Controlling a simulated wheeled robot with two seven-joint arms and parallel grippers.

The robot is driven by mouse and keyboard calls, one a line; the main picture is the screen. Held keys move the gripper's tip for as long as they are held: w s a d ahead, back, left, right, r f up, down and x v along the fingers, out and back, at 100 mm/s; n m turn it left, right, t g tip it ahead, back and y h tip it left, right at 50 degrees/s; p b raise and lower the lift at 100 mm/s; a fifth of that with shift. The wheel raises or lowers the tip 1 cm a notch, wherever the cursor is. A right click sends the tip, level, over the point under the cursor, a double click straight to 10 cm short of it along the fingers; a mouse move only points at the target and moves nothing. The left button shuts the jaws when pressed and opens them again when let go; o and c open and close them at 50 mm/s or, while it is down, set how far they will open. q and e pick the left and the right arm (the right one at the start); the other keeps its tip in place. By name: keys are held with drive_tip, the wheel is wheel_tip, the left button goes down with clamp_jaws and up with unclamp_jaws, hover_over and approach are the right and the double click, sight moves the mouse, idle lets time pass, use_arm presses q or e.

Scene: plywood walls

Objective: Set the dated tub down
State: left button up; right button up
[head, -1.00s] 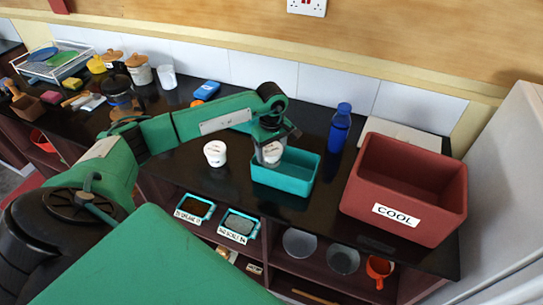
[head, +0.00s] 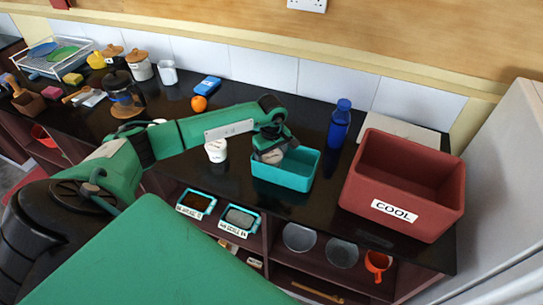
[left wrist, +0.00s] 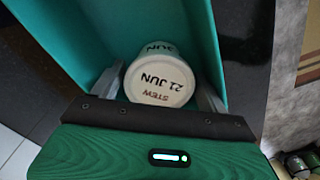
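In the head view the tub (head: 272,156) shows partly under my left gripper (head: 273,154), at the left end of the teal bin (head: 285,182). The gripper leans over the bin. The tub's base is hidden, so I cannot tell if it touches the bin floor. My right gripper is not in view.
Another white tub (head: 216,151) stands on the black counter, just left of the bin. A red bin marked "COOL" (head: 395,212) stands to the right, and a blue bottle (head: 340,122) behind.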

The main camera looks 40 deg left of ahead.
sight(272, 155)
use_arm(q)
drive_tip(key=shift+r, duration=0.1)
wheel_tip(272, 155, up, 12)
drive_tip(key=b, duration=0.4)
drive_tip(key=shift+b, duration=0.3)
